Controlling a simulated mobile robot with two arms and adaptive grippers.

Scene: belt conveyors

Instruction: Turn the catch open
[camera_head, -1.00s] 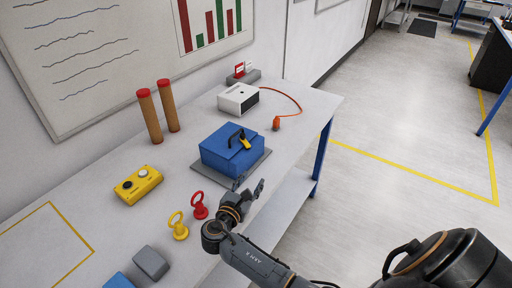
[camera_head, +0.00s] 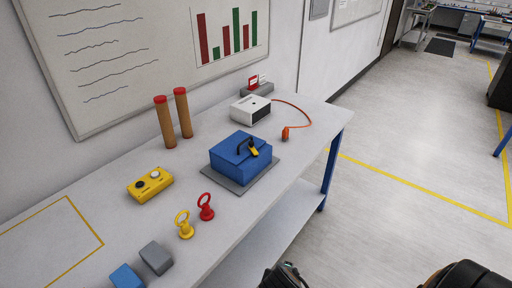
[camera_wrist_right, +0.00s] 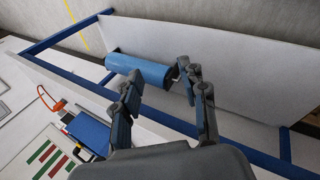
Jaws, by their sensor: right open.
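A blue box (camera_head: 232,163) with a black handle on its lid sits on a grey plate (camera_head: 262,173) on the white bench. A small yellow and black catch (camera_head: 254,152) is at its lid edge; its exact position is too small to tell. The blue box also shows at the lower left of the right wrist view (camera_wrist_right: 88,134). My right gripper (camera_wrist_right: 156,80) is open, well away from the box. A blue cylinder (camera_wrist_right: 140,70) shows beyond and between its fingers; I cannot tell its depth. My left gripper is in neither current view.
Red (camera_head: 206,207) and yellow (camera_head: 184,224) ring-topped pieces stand in front of the box. A yellow button box (camera_head: 150,187) is left, and a white device (camera_head: 250,109) with an orange cable is behind. A lower shelf (camera_head: 265,232) runs under the bench.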

